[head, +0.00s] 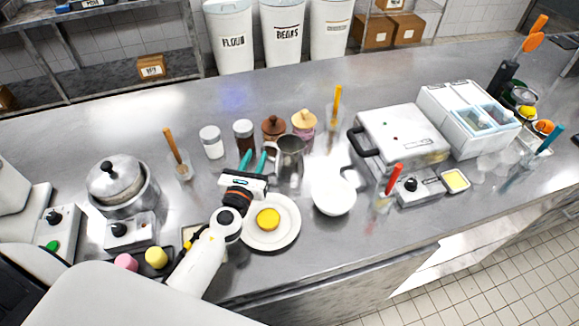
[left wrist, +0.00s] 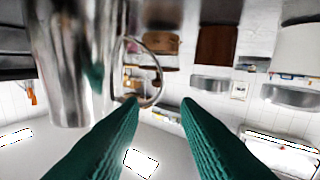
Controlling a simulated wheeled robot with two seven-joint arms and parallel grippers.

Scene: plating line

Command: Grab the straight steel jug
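The straight steel jug (head: 291,161) stands upright on the steel counter, behind the white plate, with its handle (head: 268,149) on its left side. In the left wrist view the jug (left wrist: 75,60) fills the upper left and its loop handle (left wrist: 157,85) reaches toward the middle. My left gripper (head: 253,162) is open, its green fingers beside the jug on the handle side. In the left wrist view the gap between the fingertips (left wrist: 160,103) is empty, and the handle lies just beyond, nearer the left finger. My right gripper is out of view.
A white plate (head: 287,236) with a yellow item lies in front of the jug, and a white bowl (head: 333,197) stands to its right. Lidded jars (head: 273,128) stand close behind. A pot (head: 121,184) is at left and a press (head: 402,135) at right.

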